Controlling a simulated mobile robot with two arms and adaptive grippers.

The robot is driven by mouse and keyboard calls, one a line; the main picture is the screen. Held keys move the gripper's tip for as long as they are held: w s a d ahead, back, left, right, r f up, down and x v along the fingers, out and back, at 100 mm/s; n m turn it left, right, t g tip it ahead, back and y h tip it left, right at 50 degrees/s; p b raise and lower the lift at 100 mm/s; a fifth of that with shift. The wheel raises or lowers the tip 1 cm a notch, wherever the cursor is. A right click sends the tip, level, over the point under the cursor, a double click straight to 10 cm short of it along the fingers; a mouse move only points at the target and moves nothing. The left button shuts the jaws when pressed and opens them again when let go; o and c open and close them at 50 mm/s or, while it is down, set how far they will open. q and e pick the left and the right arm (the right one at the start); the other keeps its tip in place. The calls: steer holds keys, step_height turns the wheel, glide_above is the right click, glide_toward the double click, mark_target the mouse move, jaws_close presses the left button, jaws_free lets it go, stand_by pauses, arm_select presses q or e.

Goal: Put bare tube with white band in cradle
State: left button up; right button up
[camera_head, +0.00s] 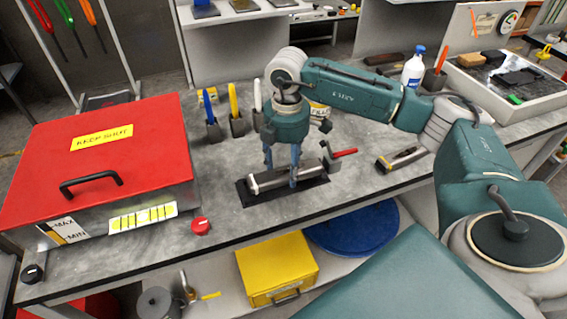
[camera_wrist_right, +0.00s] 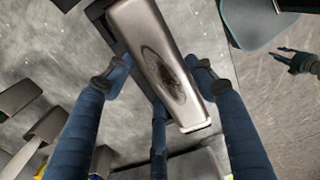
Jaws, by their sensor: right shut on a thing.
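A bare grey metal tube (camera_head: 268,182) lies level over a black base (camera_head: 318,186) near the front of the bench. Whether it touches the base is not clear. My right gripper (camera_head: 292,178) points down and is shut around the tube's middle. In the right wrist view the tube (camera_wrist_right: 160,62) lies between the blue fingers of my right gripper (camera_wrist_right: 158,80); a dark oval patch and a pale rim at its lower end show. My left gripper is not in the head view; a small dark fingered shape at the right edge of the wrist view looks like it (camera_wrist_right: 297,62).
A red-lidded box (camera_head: 105,150) fills the bench's left side. Holders with blue (camera_head: 208,106), yellow (camera_head: 233,100) and white handles stand behind the tube. A red-handled tool (camera_head: 342,153) and a red knob (camera_head: 200,226) are close by.

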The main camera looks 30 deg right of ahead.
mark_target(284, 170)
steer(key=shift+w+d, duration=0.2)
steer(key=shift+w, duration=0.85)
steer(key=shift+w+f+p, duration=0.1)
steer(key=shift+f+p, duration=0.05)
steer(key=shift+p, duration=0.2)
step_height(284, 170, down, 3)
steer(key=shift+d+p, duration=0.1)
steer(key=shift+p, duration=0.5)
steer(key=shift+f, duration=0.15)
steer(key=shift+f, duration=0.1)
steer(key=o, duration=1.3)
